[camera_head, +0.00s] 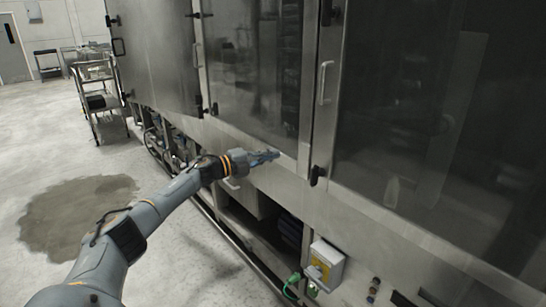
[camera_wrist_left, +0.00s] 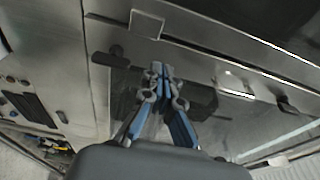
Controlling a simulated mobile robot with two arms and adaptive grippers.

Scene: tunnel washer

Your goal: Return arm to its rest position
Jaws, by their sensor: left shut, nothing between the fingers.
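My left arm comes in from the lower left of the head view. Its gripper (camera_head: 265,157) is shut and empty, in front of the steel frame of the tunnel washer (camera_head: 270,172), below a dark window. In the left wrist view the same gripper (camera_wrist_left: 158,70) shows its blue and grey fingers drawn together at the tips. Steel panels and a handle of the washer lie beyond the fingertips. I cannot tell whether the tips touch the washer. My right gripper is in neither view.
A metal cart (camera_head: 97,98) stands at the back left. A dark wet patch (camera_head: 75,212) lies on the open concrete floor.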

